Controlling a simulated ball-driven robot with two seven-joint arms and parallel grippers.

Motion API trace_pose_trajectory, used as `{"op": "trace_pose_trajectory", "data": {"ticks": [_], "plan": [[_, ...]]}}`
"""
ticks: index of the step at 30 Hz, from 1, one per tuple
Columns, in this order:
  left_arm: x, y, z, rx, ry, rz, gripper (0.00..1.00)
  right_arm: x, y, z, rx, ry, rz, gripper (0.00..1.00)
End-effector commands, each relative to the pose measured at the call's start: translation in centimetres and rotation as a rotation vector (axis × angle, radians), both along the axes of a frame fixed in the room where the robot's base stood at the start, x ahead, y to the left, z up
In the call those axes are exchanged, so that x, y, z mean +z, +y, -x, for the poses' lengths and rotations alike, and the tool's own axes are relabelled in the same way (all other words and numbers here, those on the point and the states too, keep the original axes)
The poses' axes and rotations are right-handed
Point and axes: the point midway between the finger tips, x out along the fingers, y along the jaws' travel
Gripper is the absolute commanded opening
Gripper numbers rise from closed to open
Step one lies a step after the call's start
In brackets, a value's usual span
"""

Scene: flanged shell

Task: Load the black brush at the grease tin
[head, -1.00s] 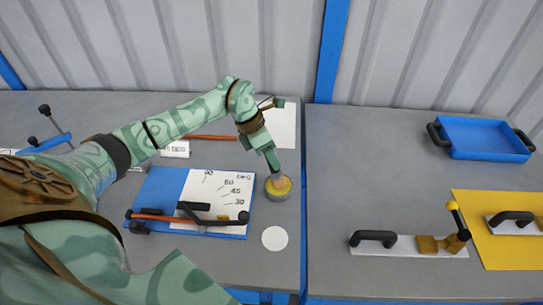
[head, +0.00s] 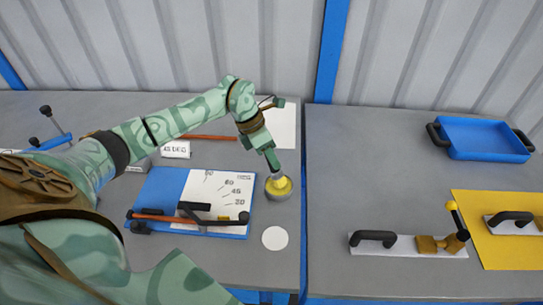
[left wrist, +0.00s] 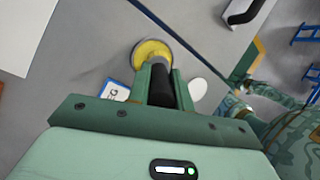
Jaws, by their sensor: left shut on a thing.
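The grease tin (head: 280,189) is a low round tin with yellow grease, on the left bench near its right edge. My left gripper (left wrist: 163,90) is shut on the black brush (left wrist: 161,76), whose dark handle shows between the fingers in the left wrist view. In the head view the left gripper (head: 272,160) is right above the tin and hides most of the brush. The brush end is at the yellow grease; how deep it sits, I cannot tell. In the left wrist view part of my right arm shows at the right, too small to read its gripper.
A blue board with a white angle sheet (head: 222,200) lies left of the tin, with a bar across it. A white disc (head: 275,238) lies in front of it. Across the gap, the right bench holds a blue tray (head: 487,138), trowels and a yellow mat (head: 500,250).

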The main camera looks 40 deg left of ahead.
Motion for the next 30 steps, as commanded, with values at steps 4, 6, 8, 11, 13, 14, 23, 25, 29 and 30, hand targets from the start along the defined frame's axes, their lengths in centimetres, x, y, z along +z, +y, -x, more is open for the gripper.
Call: {"op": "trace_pose_trajectory", "data": {"ticks": [4,6,8,11,13,14,23,25,29,30], "plan": [[1.9,0.0,-0.1,0.001,-0.004,0.000,0.00,1.3,0.0,-0.3,0.000,-0.006,0.000,0.36],[2.6,0.0,0.0,0.001,-0.004,0.000,0.00,1.8,0.0,-0.4,0.000,-0.009,-0.001,0.36],[3.2,0.0,-0.1,0.000,-0.005,0.000,0.00,2.2,0.0,-0.5,0.000,-0.010,0.000,0.36],[4.2,0.0,-0.1,0.000,-0.005,0.001,0.00,2.9,0.0,-0.6,0.000,-0.014,0.000,0.36],[4.8,0.0,0.0,0.000,-0.004,0.000,0.00,3.4,0.0,-0.7,0.000,-0.015,-0.001,0.36],[5.1,0.0,0.0,0.000,-0.004,0.000,0.00,3.6,0.0,-0.7,0.000,-0.017,0.000,0.36],[6.6,0.0,-0.1,0.000,-0.002,0.000,0.00,4.6,0.0,-0.9,0.000,-0.021,-0.001,0.36],[6.5,0.0,0.0,0.000,-0.002,0.001,0.00,4.5,0.0,-0.9,0.000,-0.020,0.000,0.36],[6.5,0.0,-0.1,0.000,-0.002,0.000,0.00,4.5,0.0,-0.9,0.000,-0.020,0.000,0.36],[6.5,0.0,-0.1,0.000,-0.002,0.000,0.00,4.5,0.0,-0.9,0.000,-0.020,0.000,0.36]]}}
